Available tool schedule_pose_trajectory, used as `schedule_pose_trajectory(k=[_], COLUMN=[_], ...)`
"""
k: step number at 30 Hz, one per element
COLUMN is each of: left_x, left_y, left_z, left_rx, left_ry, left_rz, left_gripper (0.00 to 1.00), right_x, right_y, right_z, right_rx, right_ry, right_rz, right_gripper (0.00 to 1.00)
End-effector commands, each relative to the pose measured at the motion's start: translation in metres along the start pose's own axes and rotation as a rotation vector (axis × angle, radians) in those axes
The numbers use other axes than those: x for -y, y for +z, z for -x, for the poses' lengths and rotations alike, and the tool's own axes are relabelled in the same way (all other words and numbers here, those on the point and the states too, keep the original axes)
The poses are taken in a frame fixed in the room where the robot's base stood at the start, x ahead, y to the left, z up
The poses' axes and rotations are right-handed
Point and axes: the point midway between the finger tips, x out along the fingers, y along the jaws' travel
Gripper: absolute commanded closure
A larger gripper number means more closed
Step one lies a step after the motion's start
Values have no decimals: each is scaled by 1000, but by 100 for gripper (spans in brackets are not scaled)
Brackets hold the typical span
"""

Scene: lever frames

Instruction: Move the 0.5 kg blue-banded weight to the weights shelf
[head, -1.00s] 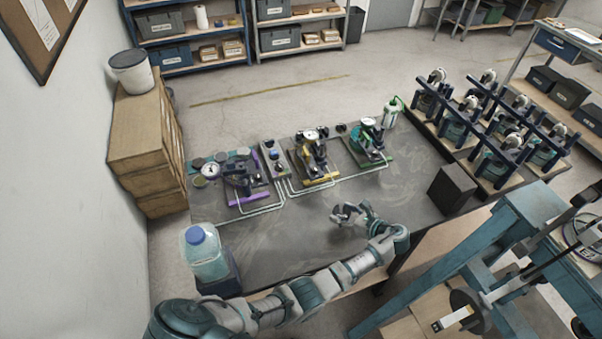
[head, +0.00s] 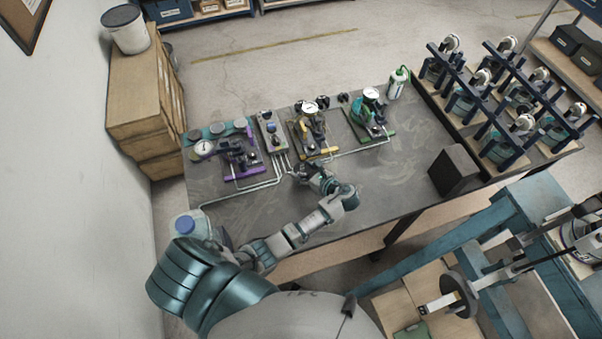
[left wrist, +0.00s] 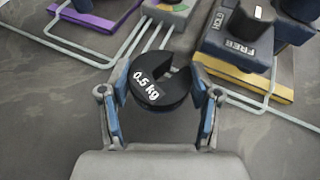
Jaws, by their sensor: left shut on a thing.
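The dark slotted disc weight (left wrist: 162,88) marked "0.5 kg" is between the two fingers in the left wrist view. My left gripper (head: 301,168) is shut on it, above the grey table beside the yellow-based rig. The fingers (left wrist: 160,97) show blue inner faces on either side of the weight. I cannot clearly make out a blue band on the weight. In the head view the weight is too small to tell from the gripper. I cannot tell which surface is the weights shelf. My right gripper is not in view.
Purple-based (head: 240,165), yellow-based (head: 312,135) and green-based (head: 370,118) rigs stand along the table's back, joined by pipes. A black block (head: 454,172) stands at the right. A blue lever frame (head: 440,243) is at lower right. The table's middle right is clear.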

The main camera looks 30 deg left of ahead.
Motion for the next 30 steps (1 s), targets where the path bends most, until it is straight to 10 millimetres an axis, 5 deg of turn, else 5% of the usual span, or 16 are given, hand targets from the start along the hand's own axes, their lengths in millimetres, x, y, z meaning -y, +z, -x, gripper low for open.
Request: schedule_pose_trajectory(k=[4,12,21,22,24,30], left_x=[-6,-5,-7,-7,-7,-6], left_y=[0,-30,-31,-32,-32,-32], left_z=[-4,-19,-21,-21,-21,-20], left_rx=[3,0,-2,-3,-3,-2], left_ry=[-1,-2,-2,-1,-1,-1], left_rz=[1,0,2,0,0,-1], left_gripper=[83,83,83,30,12,12], right_x=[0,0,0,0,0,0], right_y=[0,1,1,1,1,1], right_z=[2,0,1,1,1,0], right_rx=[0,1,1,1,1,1], right_ry=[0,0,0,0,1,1], right_rz=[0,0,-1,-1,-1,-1], right_gripper=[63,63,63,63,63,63])
